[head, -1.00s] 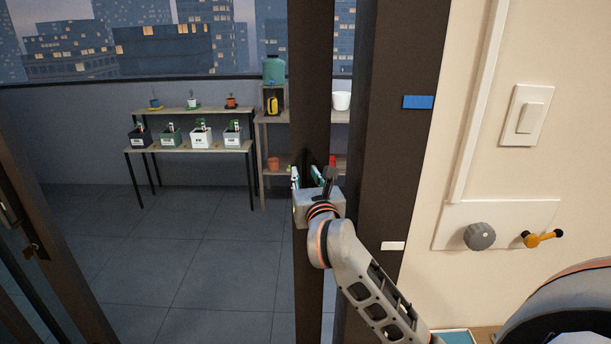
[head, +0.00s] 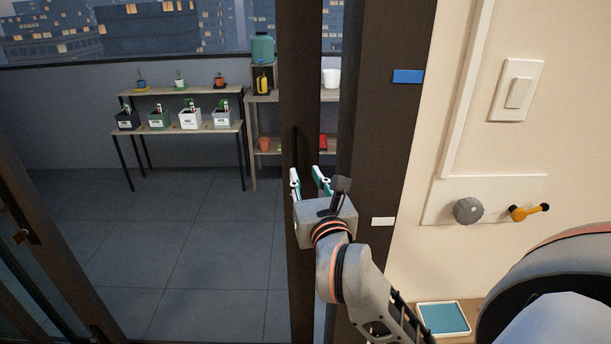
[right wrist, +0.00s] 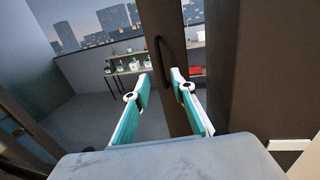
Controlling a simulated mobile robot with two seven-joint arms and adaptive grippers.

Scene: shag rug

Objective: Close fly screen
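The fly screen's edge shows as a tall dark upright (head: 299,80) standing in the balcony opening, in the head view. It carries a slim black pull handle (head: 295,146), which shows more clearly as a bowed bar (right wrist: 160,62) in the right wrist view. My right gripper (head: 307,177) is in front of this upright, just below the handle in the picture. Its two teal-and-white fingers are spread apart with nothing between them; they also show in the right wrist view (right wrist: 157,94). Contact with the handle is not visible. My left gripper is out of view.
A dark door jamb (head: 385,130) with a blue tag stands right of the upright. The wall beyond holds a switch (head: 517,92), a grey knob (head: 468,210) and an orange lever (head: 528,211). Another dark frame (head: 50,240) leans in at left. Plant shelves (head: 185,128) stand outside, with open floor before them.

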